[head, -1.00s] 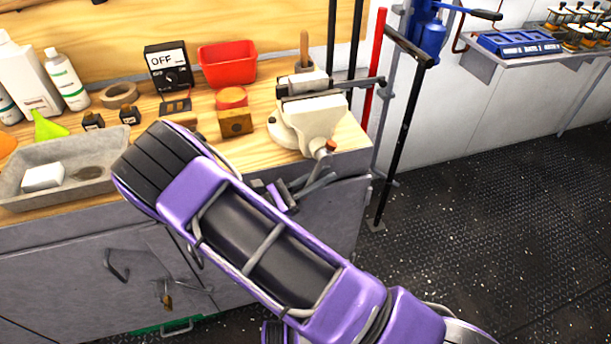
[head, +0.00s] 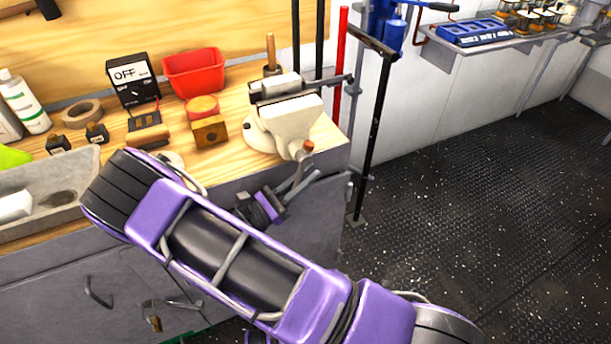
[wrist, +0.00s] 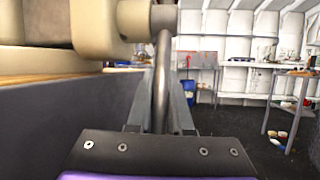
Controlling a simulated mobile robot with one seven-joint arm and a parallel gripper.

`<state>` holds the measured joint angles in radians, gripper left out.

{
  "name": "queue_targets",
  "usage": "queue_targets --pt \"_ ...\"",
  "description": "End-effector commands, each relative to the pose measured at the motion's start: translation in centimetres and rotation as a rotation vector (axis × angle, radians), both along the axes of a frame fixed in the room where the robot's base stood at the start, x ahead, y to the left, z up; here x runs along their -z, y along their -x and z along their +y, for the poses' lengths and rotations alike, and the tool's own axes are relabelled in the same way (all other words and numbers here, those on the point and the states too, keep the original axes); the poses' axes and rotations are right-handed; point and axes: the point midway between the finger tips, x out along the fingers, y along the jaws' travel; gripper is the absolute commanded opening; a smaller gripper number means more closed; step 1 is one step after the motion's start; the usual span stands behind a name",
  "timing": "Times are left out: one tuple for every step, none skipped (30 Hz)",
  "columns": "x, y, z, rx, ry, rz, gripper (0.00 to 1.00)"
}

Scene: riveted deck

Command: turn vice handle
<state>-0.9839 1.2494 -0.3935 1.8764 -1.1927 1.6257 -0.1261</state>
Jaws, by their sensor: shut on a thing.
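The cream vice (head: 283,125) with grey jaws stands at the right front corner of the wooden bench. Its screw end has an orange-brown tip (head: 308,146) and sticks out past the bench front. The thin metal handle (wrist: 163,60) hangs from the screw end in the wrist view and runs down between my fingers. My gripper (wrist: 160,115) is shut on the handle below the screw. In the head view my gripper (head: 300,188) is in front of the cabinet, just below the vice; my purple forearm covers part of the bench front.
A wooden block (head: 209,131), a red bin (head: 194,72) and a meter reading OFF (head: 132,82) stand left of the vice. A black post (head: 376,130) and a red bar (head: 341,65) stand close right of the bench. The deck farther right is clear.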

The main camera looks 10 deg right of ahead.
Motion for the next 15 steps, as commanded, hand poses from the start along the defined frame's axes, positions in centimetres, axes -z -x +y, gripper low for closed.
queue_targets --pt "-0.31 -0.55 0.07 -0.010 -0.003 -0.009 0.00" --pt "-0.32 -0.55 0.07 -0.010 -0.003 -0.009 0.22" --pt "-0.32 -0.53 0.06 -0.009 -0.003 -0.009 0.29" --pt "-0.31 -0.51 0.06 -0.009 -0.002 -0.008 0.35" --pt "-0.30 -0.48 0.06 -0.008 -0.002 -0.007 0.40" --pt "-0.27 -0.43 0.06 -0.008 -0.002 -0.006 0.47" --pt "-0.26 -0.41 0.07 -0.008 -0.001 -0.006 0.48" --pt "-0.24 -0.38 0.07 -0.008 -0.001 -0.006 0.48" --pt "-0.22 -0.34 0.07 -0.007 -0.001 -0.005 0.48" --pt "-0.20 -0.32 0.07 -0.007 0.000 -0.004 0.48" --pt "-0.19 -0.31 0.07 -0.007 0.000 -0.004 0.48" --pt "-0.17 -0.29 0.08 -0.006 0.000 -0.003 0.48" --pt "-0.16 -0.26 0.08 -0.006 0.000 -0.003 0.48" --pt "-0.15 -0.25 0.09 -0.006 0.000 -0.002 0.48" --pt "-0.12 -0.23 0.15 -0.007 0.001 -0.002 0.48"
